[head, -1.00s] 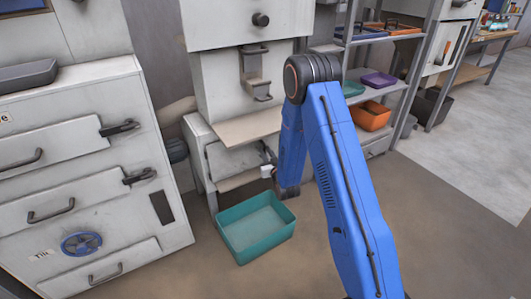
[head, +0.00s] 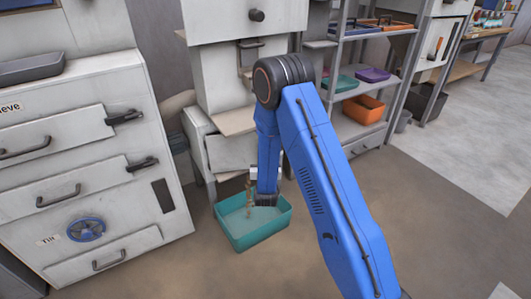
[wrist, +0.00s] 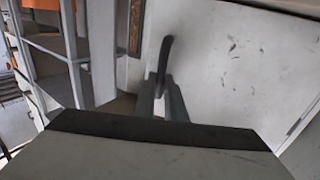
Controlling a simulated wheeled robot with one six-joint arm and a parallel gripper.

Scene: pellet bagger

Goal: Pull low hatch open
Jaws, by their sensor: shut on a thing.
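The low hatch (head: 230,152) is a pale panel low on the white bagger, above a teal bin (head: 226,236). It appears tilted out from the bagger; my arm hides its right side. The hatch also fills the right of the wrist view (wrist: 235,60). Its dark curved handle (wrist: 166,50) stands up between the fingers of my gripper (wrist: 162,88), which is shut on it. In the head view my gripper is mostly hidden behind my blue arm. A thin brown stream, apparently pellets (head: 248,192), drops into the bin below the hatch.
A white cabinet (head: 100,215) with handles and levers stands at the left. A grey shelf rack (head: 355,128) with coloured trays stands at the right. A ledge (head: 234,121) juts out above the hatch. The floor in front is clear.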

